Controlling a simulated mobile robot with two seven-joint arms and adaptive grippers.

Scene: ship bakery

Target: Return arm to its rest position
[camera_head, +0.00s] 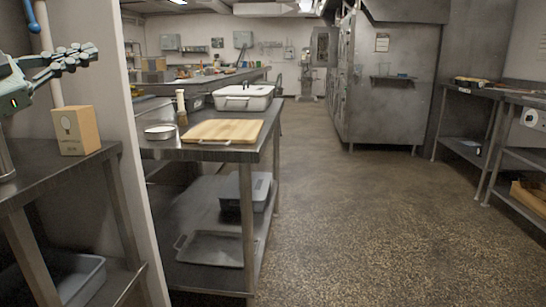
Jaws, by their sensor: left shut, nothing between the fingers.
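My left gripper (84,54) is at the upper left, in front of the pale wall post. It is shut and empty, with its fingers pointing right. It hangs in the air above the left steel table (38,176), apart from the cardboard box (78,131) with a light bulb print that stands upright on that table. Most of my left arm is cut off by the left picture edge. My right gripper is not in view.
A pale wall post (103,103) stands right beside the left table. Beyond it, a steel table (222,152) holds a wooden board (223,132), a small round dish (160,131) and a white lidded container (243,98).

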